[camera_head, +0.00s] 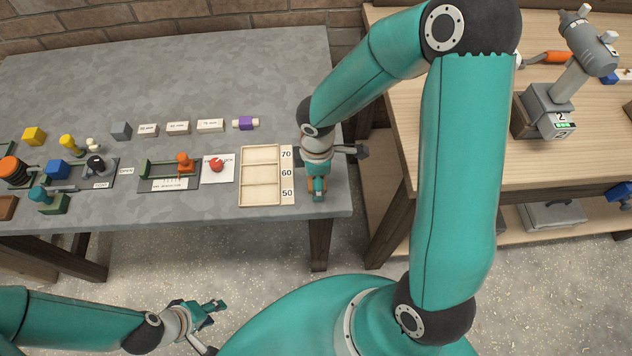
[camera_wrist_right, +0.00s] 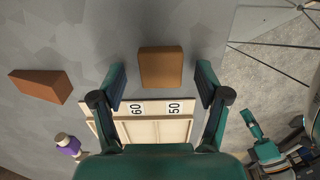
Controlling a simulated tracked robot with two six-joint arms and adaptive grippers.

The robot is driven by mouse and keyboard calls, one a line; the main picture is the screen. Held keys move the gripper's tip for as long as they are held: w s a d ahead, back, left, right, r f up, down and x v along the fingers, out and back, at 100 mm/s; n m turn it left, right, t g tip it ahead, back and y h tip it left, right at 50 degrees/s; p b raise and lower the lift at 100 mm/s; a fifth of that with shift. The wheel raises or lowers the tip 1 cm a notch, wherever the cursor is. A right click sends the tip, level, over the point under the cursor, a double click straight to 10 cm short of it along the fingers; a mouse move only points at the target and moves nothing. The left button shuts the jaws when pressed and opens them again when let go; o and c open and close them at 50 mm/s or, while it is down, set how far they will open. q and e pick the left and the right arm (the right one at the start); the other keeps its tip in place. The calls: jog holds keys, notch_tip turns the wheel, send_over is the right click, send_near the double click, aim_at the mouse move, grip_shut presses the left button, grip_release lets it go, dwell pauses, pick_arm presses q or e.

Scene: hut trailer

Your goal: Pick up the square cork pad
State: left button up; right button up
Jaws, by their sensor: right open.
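The square cork pad (camera_wrist_right: 161,67) is a flat orange-brown square lying on the grey table. In the right wrist view it sits between and just beyond the fingertips of my right gripper (camera_wrist_right: 162,78). That gripper is open and empty, with a gap on both sides of the pad. In the head view my right gripper (camera_head: 317,188) points down near the table's right end and mostly hides the pad. My left gripper (camera_head: 212,307) hangs over the floor in front of the table, away from the pad; its jaw opening is unclear.
A wooden tray (camera_head: 261,147) with compartments and number labels lies beside the pad. A brown wedge-like block (camera_wrist_right: 40,86) and a purple-and-cream piece (camera_head: 245,123) are nearby. The table's right edge is close. A wooden bench (camera_head: 455,110) stands across a gap.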

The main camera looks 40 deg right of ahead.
jog(key=shift+f, duration=0.25)
jog(key=c, duration=0.8)
jog(key=shift+r, duration=0.1)
